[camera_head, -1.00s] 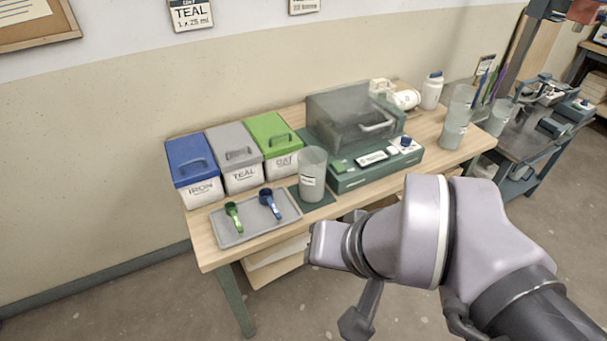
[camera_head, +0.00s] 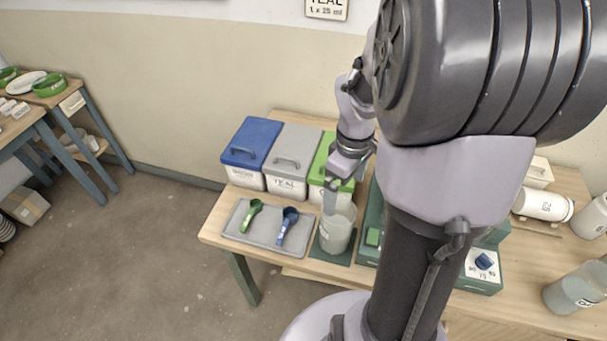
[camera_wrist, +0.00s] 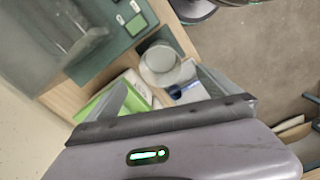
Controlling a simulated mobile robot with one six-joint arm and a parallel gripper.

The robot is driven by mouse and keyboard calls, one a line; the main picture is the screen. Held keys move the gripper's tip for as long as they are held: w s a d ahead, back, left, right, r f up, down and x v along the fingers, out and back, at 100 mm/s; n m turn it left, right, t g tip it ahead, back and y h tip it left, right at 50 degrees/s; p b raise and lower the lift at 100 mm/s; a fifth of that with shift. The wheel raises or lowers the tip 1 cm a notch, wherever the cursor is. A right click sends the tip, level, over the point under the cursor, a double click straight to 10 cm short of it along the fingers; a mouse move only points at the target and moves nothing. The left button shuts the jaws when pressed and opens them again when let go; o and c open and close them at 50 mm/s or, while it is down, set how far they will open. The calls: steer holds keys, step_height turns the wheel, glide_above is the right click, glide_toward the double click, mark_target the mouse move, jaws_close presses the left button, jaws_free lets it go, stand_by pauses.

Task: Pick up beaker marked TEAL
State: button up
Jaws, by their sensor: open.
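A clear beaker (camera_head: 337,232) stands upright on a dark green mat in front of the green bucket; its label is too small and partly turned to read. In the wrist view the beaker (camera_wrist: 163,68) shows from above, beyond and between the finger tips. My gripper (camera_head: 335,196) is just above the beaker's rim, open and empty; in the wrist view its two fingers (camera_wrist: 165,88) are spread apart. Whether the fingers touch the rim cannot be told. Another labelled beaker (camera_head: 577,288) stands at the far right of the table, its label unreadable.
A blue bucket (camera_head: 252,145), a grey bucket marked TEAL (camera_head: 292,150) and a green bucket (camera_head: 322,165) stand behind. A grey tray (camera_head: 238,213) with a green scoop (camera_head: 252,213) and blue scoop (camera_head: 288,222) lies left. A green machine (camera_head: 480,275) is close on the right.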

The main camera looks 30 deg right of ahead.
mark_target(336, 228)
steer(key=f+b, duration=0.2)
steer(key=f, duration=0.3)
steer(key=f+b, duration=0.3)
steer(key=f, duration=0.3)
steer(key=f+b, duration=0.3)
steer(key=f, duration=0.2)
steer(key=shift+w+a+f, duration=0.15)
steer(key=shift+w+f, duration=0.1)
steer(key=shift+w, duration=0.05)
steer(key=shift+r, duration=0.2)
steer(key=shift+c, duration=0.7)
steer(key=c, duration=2)
steer(key=shift+r, duration=0.1)
